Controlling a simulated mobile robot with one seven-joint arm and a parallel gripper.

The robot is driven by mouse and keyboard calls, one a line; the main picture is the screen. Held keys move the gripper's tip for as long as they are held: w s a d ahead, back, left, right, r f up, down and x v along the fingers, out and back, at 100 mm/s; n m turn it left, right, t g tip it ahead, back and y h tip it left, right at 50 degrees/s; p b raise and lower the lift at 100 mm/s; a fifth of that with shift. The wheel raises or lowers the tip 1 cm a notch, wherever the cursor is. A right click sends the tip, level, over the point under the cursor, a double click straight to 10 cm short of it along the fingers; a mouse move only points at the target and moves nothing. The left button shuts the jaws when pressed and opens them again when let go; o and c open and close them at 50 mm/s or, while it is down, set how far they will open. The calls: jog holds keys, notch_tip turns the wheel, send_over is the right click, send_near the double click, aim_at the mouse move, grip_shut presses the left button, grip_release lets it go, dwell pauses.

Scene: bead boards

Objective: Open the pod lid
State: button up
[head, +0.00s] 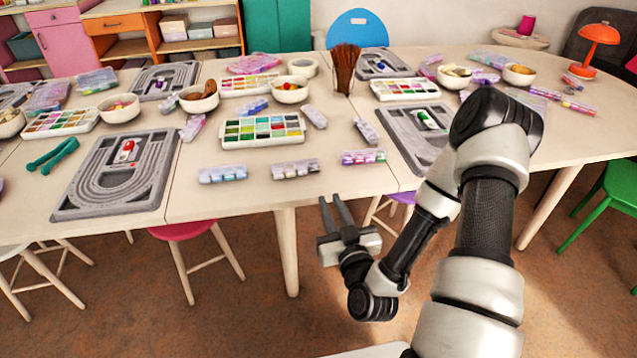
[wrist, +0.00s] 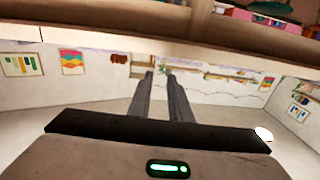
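Several small bead pod boxes lie on the table; I cannot tell which one the task means. Three sit near the front edge: a blue-white one (head: 222,173), a grey-brown one (head: 295,168) and a purple one (head: 363,156). Their lids look shut, but they are too small to be sure. My gripper (head: 330,198) is in front of the table edge, apart from the pods and holding nothing. Its two fingers show a gap between them, also in the wrist view (wrist: 160,74). The wrist view shows no pod clearly.
A bead palette (head: 262,142) stands behind the pods. Grey bead boards lie at left (head: 90,190) and right (head: 395,135). Bowls (head: 290,96) and a brown brush holder (head: 344,60) stand farther back. A pink stool (head: 183,230) is under the table. The front table strip is mostly clear.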

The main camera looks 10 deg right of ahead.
aim_at(316, 168)
jog(key=w, duration=1.2)
jog(key=shift+a, duration=0.4)
jog(key=shift+s, duration=0.1)
jog(key=shift+c, duration=0.3)
grip_shut()
